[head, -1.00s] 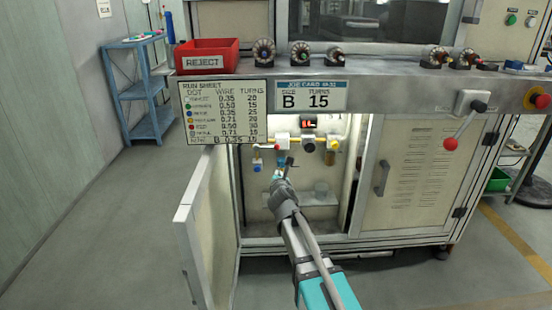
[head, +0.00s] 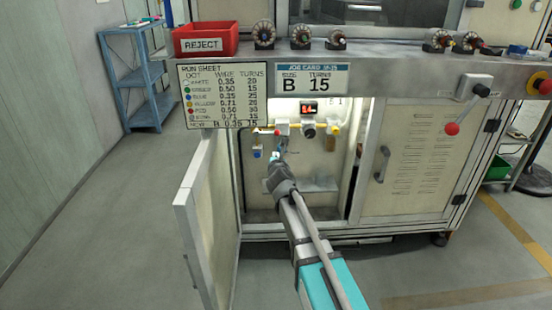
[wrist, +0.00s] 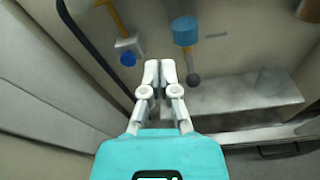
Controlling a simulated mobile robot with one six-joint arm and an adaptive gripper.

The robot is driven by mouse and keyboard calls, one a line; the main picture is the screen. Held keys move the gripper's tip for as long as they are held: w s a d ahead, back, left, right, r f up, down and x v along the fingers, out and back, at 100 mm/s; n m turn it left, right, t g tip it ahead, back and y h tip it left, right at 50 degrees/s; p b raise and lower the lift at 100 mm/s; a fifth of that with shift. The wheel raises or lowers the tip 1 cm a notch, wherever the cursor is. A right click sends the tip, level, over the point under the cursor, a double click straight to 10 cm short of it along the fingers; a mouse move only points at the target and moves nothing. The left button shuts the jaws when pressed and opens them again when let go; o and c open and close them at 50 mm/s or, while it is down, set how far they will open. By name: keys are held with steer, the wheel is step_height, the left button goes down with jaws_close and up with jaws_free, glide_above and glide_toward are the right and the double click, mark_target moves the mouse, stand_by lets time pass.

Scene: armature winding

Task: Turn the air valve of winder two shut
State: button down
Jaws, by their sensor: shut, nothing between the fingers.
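My gripper (head: 278,152) reaches into the open lower cabinet of the winding machine, in front of a row of air fittings. In the wrist view its two pale fingers (wrist: 159,72) are shut together with nothing between them. Beyond the fingertips is a blue cylinder (wrist: 186,31). I cannot tell which fitting is the valve or its setting.
The cabinet door (head: 205,220) stands open at the left. A shelf (wrist: 230,95) lies low inside the cabinet. A red reject bin (head: 205,40) is on top. The left floor is clear.

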mark_target(267, 133)
steer(key=w+f, duration=0.1)
steer(key=w, duration=0.7)
steer(key=shift+s+d+r+p, duration=0.1)
steer(key=shift+s+r+p, duration=0.15)
steer(key=shift+r+p, duration=0.35)
steer(key=shift+s+d+r+p, duration=0.1)
steer(key=shift+s+r+p, duration=0.2)
steer(key=shift+r, duration=0.35)
steer(key=shift+s+d+r+p, duration=0.1)
steer(key=shift+s+r+p, duration=0.1)
steer(key=shift+r+p, duration=0.4)
steer(key=shift+a, duration=0.1)
steer(key=shift+a+r, duration=0.15)
steer(key=shift+a, duration=0.05)
